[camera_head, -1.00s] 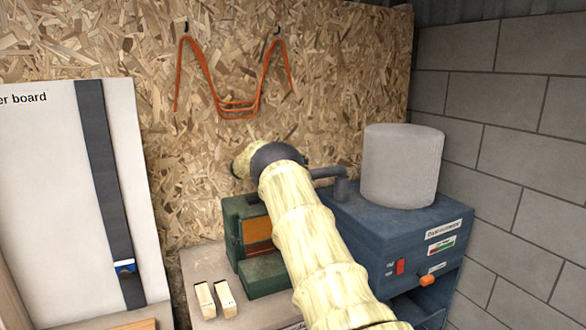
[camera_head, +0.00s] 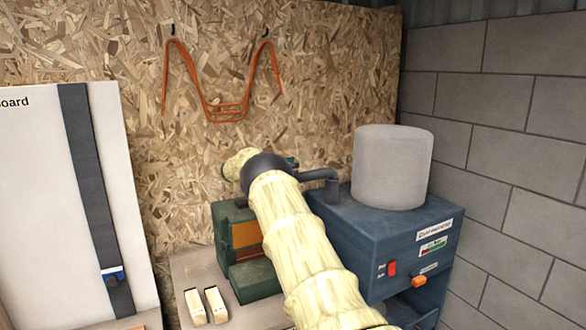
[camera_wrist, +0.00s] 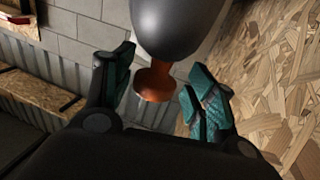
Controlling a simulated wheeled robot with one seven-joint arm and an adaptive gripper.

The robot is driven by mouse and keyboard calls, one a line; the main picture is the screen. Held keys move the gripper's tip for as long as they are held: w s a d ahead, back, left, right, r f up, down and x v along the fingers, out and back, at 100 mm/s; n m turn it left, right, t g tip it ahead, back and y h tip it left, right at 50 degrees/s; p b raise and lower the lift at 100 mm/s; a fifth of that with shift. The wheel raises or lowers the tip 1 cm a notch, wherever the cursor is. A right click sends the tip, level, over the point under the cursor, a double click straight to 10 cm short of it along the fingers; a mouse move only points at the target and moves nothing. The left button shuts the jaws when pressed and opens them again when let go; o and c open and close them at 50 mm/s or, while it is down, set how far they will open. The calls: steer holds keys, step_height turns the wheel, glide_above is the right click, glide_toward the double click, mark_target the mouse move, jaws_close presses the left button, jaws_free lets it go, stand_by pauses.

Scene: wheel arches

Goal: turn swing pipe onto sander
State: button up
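The swing pipe is the dark grey pipe (camera_head: 318,175) rising from the blue extractor and bending left; its far part is hidden behind my cream-sleeved arm. The sander (camera_head: 236,238) is the green machine with an orange panel, left of the extractor and partly behind my arm. In the wrist view a rounded dark grey part (camera_wrist: 175,22), seemingly the pipe, hangs at the top with an orange knob (camera_wrist: 153,82) below it. My gripper (camera_wrist: 162,68) is open, its green-padded fingers either side of the knob; I see no clear contact. In the head view my gripper is mostly hidden.
The blue extractor (camera_head: 385,238) carries a pale grey drum (camera_head: 392,167), a red switch (camera_head: 392,268) and an orange knob (camera_head: 419,281). Two pale wood blocks (camera_head: 205,306) lie on the bench. A white board (camera_head: 40,200) stands left. Chipboard and block walls close the back and right.

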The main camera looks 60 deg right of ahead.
steer(key=shift+w+a+r, duration=0.1)
steer(key=shift+w+a, duration=0.15)
steer(key=shift+a, duration=0.1)
steer(key=v, duration=1.1)
steer(key=shift+w, duration=0.2)
